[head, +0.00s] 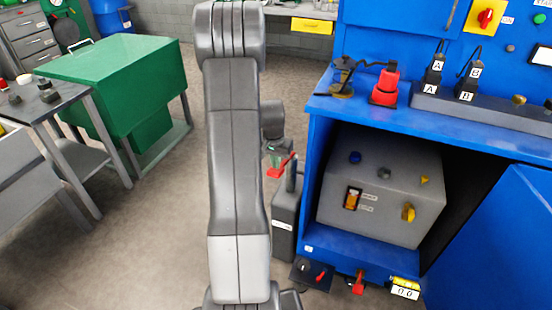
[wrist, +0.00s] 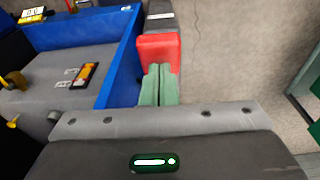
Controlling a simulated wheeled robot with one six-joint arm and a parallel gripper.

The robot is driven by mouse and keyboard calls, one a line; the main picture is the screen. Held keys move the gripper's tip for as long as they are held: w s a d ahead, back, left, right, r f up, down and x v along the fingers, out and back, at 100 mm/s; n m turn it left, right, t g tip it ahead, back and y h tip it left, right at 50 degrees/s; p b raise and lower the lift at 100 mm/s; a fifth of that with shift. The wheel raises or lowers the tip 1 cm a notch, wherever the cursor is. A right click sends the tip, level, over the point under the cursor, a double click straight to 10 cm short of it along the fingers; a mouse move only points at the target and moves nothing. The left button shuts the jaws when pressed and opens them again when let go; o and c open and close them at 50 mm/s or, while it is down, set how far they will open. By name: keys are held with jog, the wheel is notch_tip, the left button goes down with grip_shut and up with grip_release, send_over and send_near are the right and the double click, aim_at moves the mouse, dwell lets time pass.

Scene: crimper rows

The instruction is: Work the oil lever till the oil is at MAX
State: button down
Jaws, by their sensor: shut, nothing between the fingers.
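The red lever (head: 281,167) sits on top of a dark grey can-shaped body (head: 285,222) beside the blue cabinet. It also shows as a broad red block in the wrist view (wrist: 158,48). My gripper (head: 277,153) is shut and empty, its green fingers (wrist: 158,84) together in front of the red lever. The fingertips overlap the lever in the wrist view; I cannot tell if they touch. The grey oil unit (head: 385,185) in the cabinet has a sight glass (head: 352,199) with orange in it and two small labels beside it. The exact level is too small to read.
The blue cabinet (head: 313,180) stands close right of my gripper, its door (head: 500,235) open. Two more red levers (head: 321,277) (head: 357,284) are low at its front, near a yellow-and-white counter (head: 405,288). A green cabinet (head: 115,85) stands left, with open floor between.

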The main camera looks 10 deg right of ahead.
aim_at(273, 173)
jog(key=shift+f+b, duration=0.15)
jog(key=shift+b, duration=0.15)
jog(key=shift+t+h, duration=0.7)
jog(key=shift+t, duration=0.2)
jog(key=f+b, duration=0.1)
jog(key=b, duration=0.2)
jog(key=s+f+b, duration=0.1)
jog(key=f+b, duration=0.1)
jog(key=b, duration=0.2)
jog(key=a+f+b, duration=0.1)
jog(key=b, duration=0.2)
jog(key=shift+s+f, duration=0.25)
jog(key=shift+s, duration=0.1)
notch_tip(273, 173, down, 13)
jog(key=t+h+b, duration=0.1)
jog(key=t+b, duration=0.1)
jog(key=b, duration=2.2)
jog(key=shift+s+a+f+b, duration=0.2)
jog(key=shift+s+a+b, duration=0.1)
jog(key=shift+s, duration=0.1)
jog(key=shift+f, duration=0.15)
jog(key=shift+s, duration=0.1)
